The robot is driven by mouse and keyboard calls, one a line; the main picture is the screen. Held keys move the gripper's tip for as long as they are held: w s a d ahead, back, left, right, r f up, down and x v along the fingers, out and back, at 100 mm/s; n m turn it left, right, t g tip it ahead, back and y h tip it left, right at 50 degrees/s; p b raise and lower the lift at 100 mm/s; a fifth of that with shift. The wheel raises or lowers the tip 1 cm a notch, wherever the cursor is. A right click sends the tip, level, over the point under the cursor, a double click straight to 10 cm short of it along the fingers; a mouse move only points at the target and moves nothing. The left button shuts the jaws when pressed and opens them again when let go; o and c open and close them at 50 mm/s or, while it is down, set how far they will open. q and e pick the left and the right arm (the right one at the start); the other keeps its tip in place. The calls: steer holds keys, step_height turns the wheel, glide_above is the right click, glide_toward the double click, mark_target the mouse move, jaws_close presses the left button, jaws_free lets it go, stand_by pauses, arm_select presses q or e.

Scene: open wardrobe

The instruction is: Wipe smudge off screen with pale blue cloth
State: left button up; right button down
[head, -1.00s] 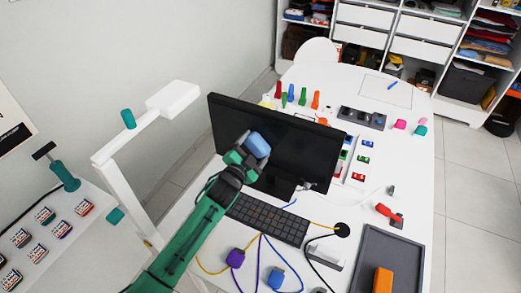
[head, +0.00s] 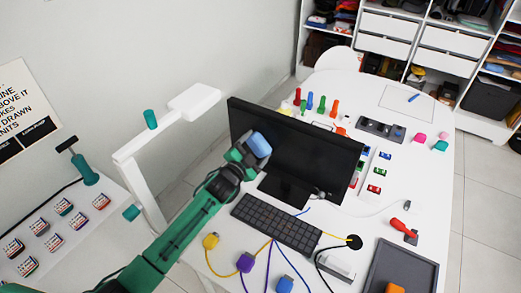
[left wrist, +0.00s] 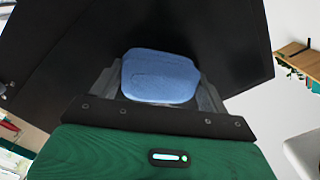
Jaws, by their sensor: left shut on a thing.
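The black screen (head: 310,148) stands on the white desk, tilted in the head view. The pale blue cloth (head: 259,145) is a folded pad in front of the screen's left part; it also shows in the left wrist view (left wrist: 160,76). My left gripper (head: 249,149) is shut on the cloth, with a finger on each side of it. The screen fills much of the left wrist view behind the cloth. I cannot tell whether the cloth touches the screen. No smudge can be made out; it may be hidden behind the cloth. My right gripper is not in view.
A keyboard (head: 278,222) lies below the screen, with coloured cables and plugs in front of it. A white lamp (head: 140,160) rises left of the screen. A dark tray (head: 402,262) lies at the right. Coloured pegs stand behind the screen.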

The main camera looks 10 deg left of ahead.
arm_select(q)
steer(key=shift+w+a, duration=0.2)
steer(key=shift+a, duration=0.25)
steer(key=shift+w+a, duration=0.2)
steer(key=shift+a, duration=0.25)
steer(key=shift+v, duration=2.95)
steer(key=shift+s, duration=0.1)
steer(key=v, duration=0.2)
steer(key=shift+s+a, duration=0.1)
steer(key=shift+s, duration=0.3)
